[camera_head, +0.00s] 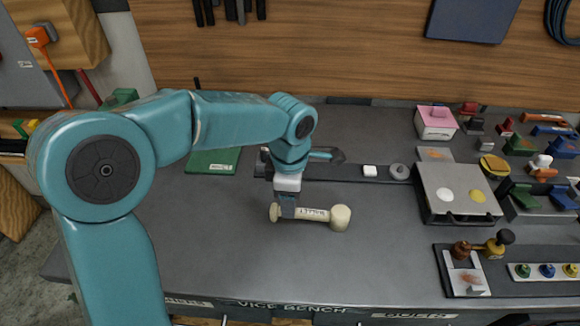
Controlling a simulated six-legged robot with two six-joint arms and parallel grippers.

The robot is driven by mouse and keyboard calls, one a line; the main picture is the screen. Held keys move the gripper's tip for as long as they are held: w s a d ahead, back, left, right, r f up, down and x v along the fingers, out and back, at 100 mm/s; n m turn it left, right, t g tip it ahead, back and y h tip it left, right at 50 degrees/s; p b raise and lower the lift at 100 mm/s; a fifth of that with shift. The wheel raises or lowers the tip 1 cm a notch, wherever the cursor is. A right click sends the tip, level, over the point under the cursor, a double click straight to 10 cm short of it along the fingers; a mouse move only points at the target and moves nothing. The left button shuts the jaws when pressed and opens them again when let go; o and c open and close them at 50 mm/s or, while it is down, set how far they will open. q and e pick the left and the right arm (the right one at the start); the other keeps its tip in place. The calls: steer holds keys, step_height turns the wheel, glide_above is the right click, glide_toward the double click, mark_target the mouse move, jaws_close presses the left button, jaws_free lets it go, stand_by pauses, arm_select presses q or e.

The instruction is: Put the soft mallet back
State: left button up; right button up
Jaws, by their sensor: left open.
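The soft mallet (312,214) is cream-coloured and lies on its side on the grey bench top (230,255). Its larger round head is at the right and a smaller knob is at the left. A label with dark letters runs along its handle. My left arm reaches over from the left, and my left gripper (287,208) points down at the left part of the handle. The gripper is open, and its fingers hide a little of the handle. I cannot tell whether they touch it. My right gripper is not in view.
A dark rail (345,172) with a white block (370,171) and a grey ring (400,171) lies behind the mallet. A green mat (212,162) is at the back left. A grey box (456,200), trays and several tools crowd the right. The bench front middle is clear.

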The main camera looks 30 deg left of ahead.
arm_select(q)
step_height(320, 180, up, 13)
steer(key=p, duration=0.1)
steer(key=shift+f, duration=0.2)
steer(key=shift+s, duration=0.2)
